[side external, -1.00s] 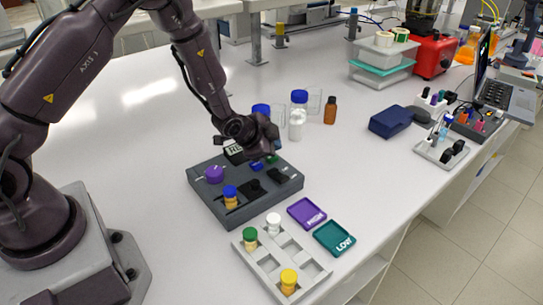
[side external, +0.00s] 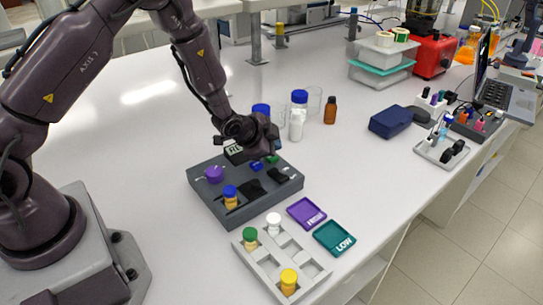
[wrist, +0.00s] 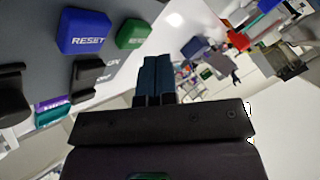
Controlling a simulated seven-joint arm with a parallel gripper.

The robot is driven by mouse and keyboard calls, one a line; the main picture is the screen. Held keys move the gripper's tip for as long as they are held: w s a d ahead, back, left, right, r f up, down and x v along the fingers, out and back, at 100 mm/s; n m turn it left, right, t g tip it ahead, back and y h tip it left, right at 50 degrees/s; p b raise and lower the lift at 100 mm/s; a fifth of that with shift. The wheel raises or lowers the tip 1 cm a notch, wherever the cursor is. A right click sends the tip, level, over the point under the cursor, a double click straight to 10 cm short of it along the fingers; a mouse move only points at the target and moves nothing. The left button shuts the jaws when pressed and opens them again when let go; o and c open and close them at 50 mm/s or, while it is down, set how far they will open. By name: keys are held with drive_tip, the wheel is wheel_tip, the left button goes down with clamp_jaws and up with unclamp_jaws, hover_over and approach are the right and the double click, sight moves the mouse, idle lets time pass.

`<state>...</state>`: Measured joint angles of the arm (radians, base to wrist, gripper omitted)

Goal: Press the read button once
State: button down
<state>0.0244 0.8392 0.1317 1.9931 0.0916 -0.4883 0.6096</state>
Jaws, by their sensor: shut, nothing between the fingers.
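The dark grey rig (side external: 208,203) sits on the white bench. In the wrist view, a green button (wrist: 132,34) with a hard-to-read label stands beside the blue button marked RESET (wrist: 83,32). In the side view, the green button (side external: 271,159) is partly hidden by my gripper (side external: 268,152), with the blue button (side external: 256,166) to its left. My gripper is shut and empty over the back of the rig. Its dark fingertips (wrist: 155,62) show together in the wrist view, to the right of and below the green button. I see no clear contact with it.
A purple knob (side external: 214,174) and a blue-capped vial (side external: 230,197) are on the rig. A display behind them is partly covered. A grey rack (side external: 262,267) with capped vials stands in front, beside purple (side external: 306,213) and teal (side external: 335,238) trays. Bottles (side external: 297,118) stand behind.

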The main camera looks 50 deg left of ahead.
idle(0.3)
drive_tip(key=shift+f, duration=0.4)
drive_tip(key=shift+f, duration=0.45)
idle(0.6)
drive_tip(key=shift+r, duration=0.85)
drive_tip(key=shift+r, duration=0.1)
drive_tip(key=shift+r, duration=2.45)
drive_tip(key=shift+f, duration=0.1)
